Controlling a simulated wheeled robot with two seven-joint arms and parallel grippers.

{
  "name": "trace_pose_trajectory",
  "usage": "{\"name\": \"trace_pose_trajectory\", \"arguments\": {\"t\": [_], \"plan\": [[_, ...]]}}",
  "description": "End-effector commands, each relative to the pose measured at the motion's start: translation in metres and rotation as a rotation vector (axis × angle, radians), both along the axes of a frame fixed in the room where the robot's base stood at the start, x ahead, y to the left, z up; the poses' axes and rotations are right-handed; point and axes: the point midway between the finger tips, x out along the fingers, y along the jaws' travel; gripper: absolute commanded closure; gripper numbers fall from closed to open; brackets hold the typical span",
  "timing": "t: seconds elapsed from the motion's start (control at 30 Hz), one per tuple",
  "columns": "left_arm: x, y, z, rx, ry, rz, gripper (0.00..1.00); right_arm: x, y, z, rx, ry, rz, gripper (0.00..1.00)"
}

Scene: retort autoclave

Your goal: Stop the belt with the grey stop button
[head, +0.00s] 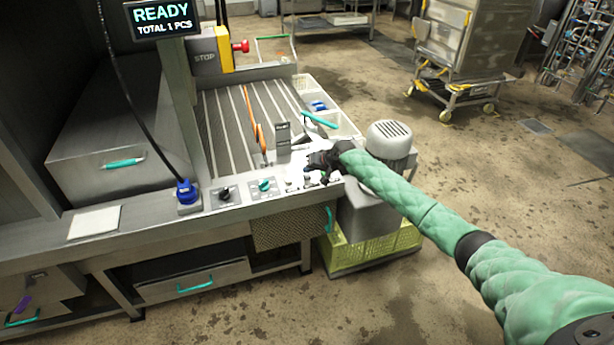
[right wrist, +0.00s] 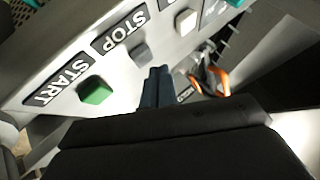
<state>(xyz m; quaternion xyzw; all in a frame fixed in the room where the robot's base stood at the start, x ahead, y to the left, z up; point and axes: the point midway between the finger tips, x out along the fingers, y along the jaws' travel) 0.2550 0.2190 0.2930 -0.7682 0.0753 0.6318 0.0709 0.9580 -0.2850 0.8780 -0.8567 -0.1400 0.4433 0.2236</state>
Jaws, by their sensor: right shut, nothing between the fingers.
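The grey stop button (right wrist: 140,53) sits under a STOP label on the metal control panel in the right wrist view. A green button (right wrist: 96,91) under a START label is beside it, and a white button (right wrist: 186,22) is on its other side. My right gripper (right wrist: 156,84) is shut and empty, with its fingertips close to the grey button; I cannot tell whether they touch it. In the head view the right gripper (head: 325,166) is over the panel's right end and partly hides the buttons. The slatted belt (head: 232,122) lies behind the panel. My left gripper is out of view.
A yellow-and-grey STOP box (head: 212,50) with a red knob stands behind the belt. A display (head: 162,20) reads READY. Knobs (head: 263,186) and a blue plug (head: 187,192) are left of the gripper. A motor (head: 389,140) stands at the right.

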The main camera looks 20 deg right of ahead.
Motion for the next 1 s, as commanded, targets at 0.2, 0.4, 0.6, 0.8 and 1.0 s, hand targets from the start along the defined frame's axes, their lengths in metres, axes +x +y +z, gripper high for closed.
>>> {"name": "trace_pose_trajectory", "arguments": {"t": [0.2, 0.4, 0.6, 0.8, 1.0], "plan": [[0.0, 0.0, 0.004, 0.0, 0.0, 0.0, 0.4, 0.0, 0.0, 0.006, 0.0, 0.0, 0.0, 1.0], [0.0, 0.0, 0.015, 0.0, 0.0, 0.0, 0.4, 0.0, 0.0, 0.022, 0.0, 0.0, 0.0, 1.0], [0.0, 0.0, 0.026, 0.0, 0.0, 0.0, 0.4, 0.0, 0.0, 0.038, 0.0, 0.0, 0.0, 1.0], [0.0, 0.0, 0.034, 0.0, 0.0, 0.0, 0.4, 0.0, 0.0, 0.05, 0.001, 0.0, -0.001, 1.0], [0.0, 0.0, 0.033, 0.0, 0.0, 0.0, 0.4, 0.0, 0.0, 0.05, 0.0, 0.0, 0.0, 1.0]]}}
